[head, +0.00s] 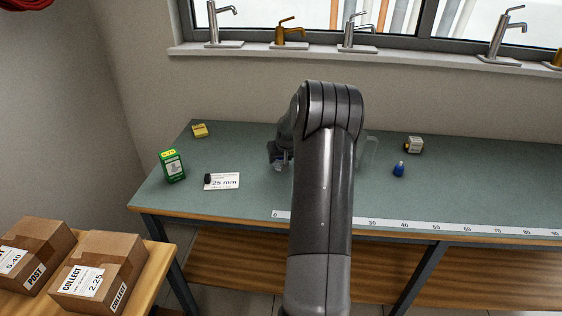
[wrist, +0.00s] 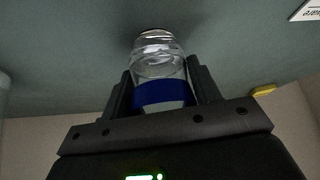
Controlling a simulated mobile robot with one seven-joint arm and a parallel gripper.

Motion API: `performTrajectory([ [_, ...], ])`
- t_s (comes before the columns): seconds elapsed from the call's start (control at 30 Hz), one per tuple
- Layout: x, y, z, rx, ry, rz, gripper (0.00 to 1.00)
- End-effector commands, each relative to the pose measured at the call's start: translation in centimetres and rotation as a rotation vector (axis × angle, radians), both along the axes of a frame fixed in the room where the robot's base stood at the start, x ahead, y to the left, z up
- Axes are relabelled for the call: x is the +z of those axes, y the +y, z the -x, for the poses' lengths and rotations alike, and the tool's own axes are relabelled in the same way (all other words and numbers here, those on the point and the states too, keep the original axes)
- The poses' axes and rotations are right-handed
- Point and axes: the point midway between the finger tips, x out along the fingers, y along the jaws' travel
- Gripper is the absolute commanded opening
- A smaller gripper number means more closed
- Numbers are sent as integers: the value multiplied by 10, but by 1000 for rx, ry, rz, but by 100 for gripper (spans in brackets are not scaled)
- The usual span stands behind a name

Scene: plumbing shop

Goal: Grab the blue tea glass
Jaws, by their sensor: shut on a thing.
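The blue tea glass (wrist: 159,70) is clear with a broad blue band. In the wrist view it stands between the two fingers of my gripper (wrist: 160,92), which are shut on its sides at the band. In the head view my gripper (head: 280,158) is over the green bench top, left of my arm. Only a small bluish bit of the glass shows there; my arm and gripper hide most of it. I cannot tell whether the glass touches the bench.
On the green bench (head: 250,145) are a green box (head: 172,166), a "25 mm" card (head: 226,181), a yellow box (head: 200,130), a blue bottle (head: 399,169) and a small white box (head: 414,145). A clear container (head: 370,150) stands partly behind my arm. A ruler strip (head: 420,226) lines the front edge.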

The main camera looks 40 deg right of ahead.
Motion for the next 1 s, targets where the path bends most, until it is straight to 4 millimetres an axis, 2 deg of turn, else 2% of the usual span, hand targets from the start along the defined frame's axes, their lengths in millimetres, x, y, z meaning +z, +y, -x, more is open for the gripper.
performTrajectory([
  [0.13,0,0,0,0,0,0,29],
  [0.57,3,0,0,0,-1,0,29],
  [0.77,13,0,-1,0,-2,2,29],
  [1.0,37,0,-1,0,-2,2,29],
])
